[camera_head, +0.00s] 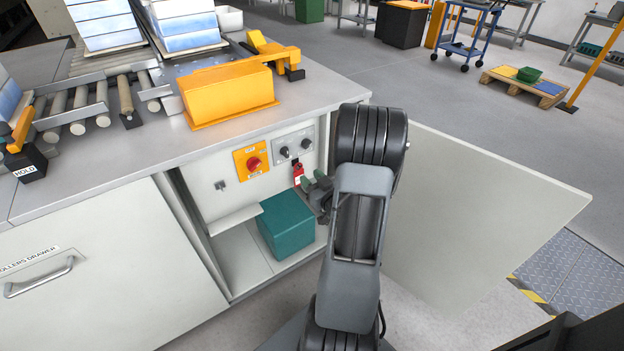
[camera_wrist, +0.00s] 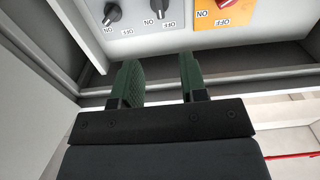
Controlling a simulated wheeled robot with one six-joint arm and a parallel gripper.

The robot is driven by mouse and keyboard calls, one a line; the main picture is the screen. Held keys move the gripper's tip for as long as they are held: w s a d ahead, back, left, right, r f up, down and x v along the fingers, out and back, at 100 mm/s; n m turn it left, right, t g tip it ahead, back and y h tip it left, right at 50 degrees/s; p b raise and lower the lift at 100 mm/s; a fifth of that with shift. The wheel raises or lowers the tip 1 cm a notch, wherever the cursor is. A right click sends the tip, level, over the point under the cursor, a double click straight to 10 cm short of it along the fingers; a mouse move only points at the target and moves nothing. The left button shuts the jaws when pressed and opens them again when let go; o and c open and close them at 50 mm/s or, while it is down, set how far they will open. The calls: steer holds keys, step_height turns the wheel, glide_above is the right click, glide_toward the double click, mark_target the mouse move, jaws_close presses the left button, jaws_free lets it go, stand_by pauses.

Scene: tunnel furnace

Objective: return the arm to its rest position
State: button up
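My arm reaches down in front of an open cabinet, and my gripper (camera_head: 316,183) is at the cabinet opening in the head view. In the wrist view my gripper (camera_wrist: 160,80) shows two green fingertips with a clear gap between them. Nothing is between the fingers. Beyond them is a panel with dark knobs (camera_wrist: 160,8) and a red switch on an orange plate (camera_wrist: 228,8). The fingers look apart from these controls. In the head view the same orange plate (camera_head: 251,160) and the knob panel (camera_head: 294,148) are left of my arm.
The open cabinet door (camera_head: 475,200) stands to the right of my arm. A teal box (camera_head: 286,222) is inside the cabinet, and a red tag (camera_head: 298,174) hangs below the knobs. The counter (camera_head: 330,98) above holds rollers and a yellow cover (camera_head: 230,92).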

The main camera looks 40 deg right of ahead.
steer(key=shift+f, duration=0.1)
stand_by(0.3)
steer(key=s+d+f+m+g+h+p, duration=0.1)
steer(key=s+d+f+m+g+h, duration=0.15)
steer(key=s+f+g, duration=0.45)
steer(key=s+a+r+n+g+y+p, duration=0.1)
steer(key=a+r+g+p, duration=0.1)
steer(key=a+r+p, duration=0.5)
steer(key=s+a+r+n+g+y+p, duration=0.1)
steer(key=a+r+p, duration=0.6)
steer(key=r, duration=1.2)
steer(key=s+a+r+n+g+y+p, duration=0.2)
steer(key=a+r+p, duration=0.5)
steer(key=a+r, duration=0.6)
steer(key=shift+a+r+g+y+p, duration=0.15)
steer(key=shift+a+g+y+p, duration=0.25)
steer(key=shift+g, duration=0.7)
steer(key=shift+s+y, duration=0.1)
steer(key=shift+y, duration=0.15)
